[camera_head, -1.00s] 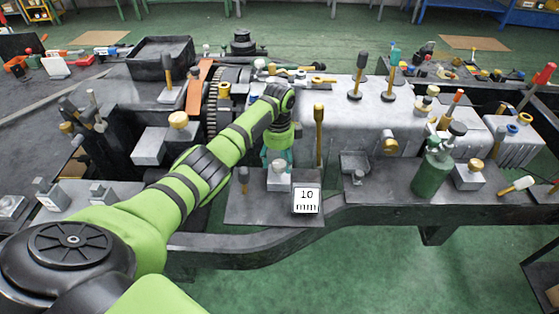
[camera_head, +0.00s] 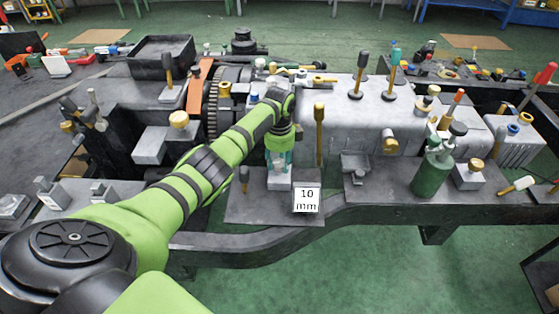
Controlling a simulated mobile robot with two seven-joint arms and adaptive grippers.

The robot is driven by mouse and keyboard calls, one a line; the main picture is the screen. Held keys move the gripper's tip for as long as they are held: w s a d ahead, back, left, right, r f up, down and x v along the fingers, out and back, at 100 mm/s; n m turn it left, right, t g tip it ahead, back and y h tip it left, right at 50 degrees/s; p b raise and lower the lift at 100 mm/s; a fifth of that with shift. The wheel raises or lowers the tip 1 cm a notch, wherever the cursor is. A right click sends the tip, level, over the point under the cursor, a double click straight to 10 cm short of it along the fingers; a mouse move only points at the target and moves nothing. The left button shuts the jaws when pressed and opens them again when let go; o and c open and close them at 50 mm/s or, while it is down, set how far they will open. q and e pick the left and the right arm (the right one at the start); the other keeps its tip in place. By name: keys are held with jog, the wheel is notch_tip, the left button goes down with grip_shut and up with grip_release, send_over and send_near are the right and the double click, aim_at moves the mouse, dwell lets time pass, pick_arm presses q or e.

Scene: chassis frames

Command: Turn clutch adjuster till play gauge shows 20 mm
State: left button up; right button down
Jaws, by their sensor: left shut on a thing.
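The play gauge (camera_head: 306,200) is a small white plate that reads "10 mm". It stands at the front of a dark plate (camera_head: 245,210) near the middle of the picture. A small grey block (camera_head: 279,182), which seems to be the clutch adjuster's base, stands just left of the gauge. My left arm comes in from the left, and its gripper (camera_head: 279,165) points down over this block. The left gripper is shut on the adjuster's top, which its fingers mostly hide. My right gripper does not show.
A brass-topped lever (camera_head: 319,130) stands upright close to the right of my left gripper. A green bottle (camera_head: 433,172) stands farther right. The chassis rail (camera_head: 260,248) runs along the front.

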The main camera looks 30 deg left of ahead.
pick_arm(q)
jog(key=n+p, duration=0.2)
jog(key=n, duration=0.1)
jog(key=shift+r+n, duration=0.1)
jog(key=shift+n, duration=0.2)
jog(key=n+p, duration=0.2)
jog(key=n, duration=0.1)
jog(key=shift+n, duration=0.4)
jog(key=n+p, duration=0.1)
jog(key=n, duration=0.3)
jog(key=shift+n+p, duration=0.35)
jog(key=shift+n, duration=1.45)
jog(key=shift+s+n, duration=0.1)
jog(key=shift+n, duration=0.2)
jog(key=shift+f, duration=0.2)
jog(key=o, duration=1.1)
jog(key=shift+o, duration=0.2)
jog(key=shift+r, duration=0.1)
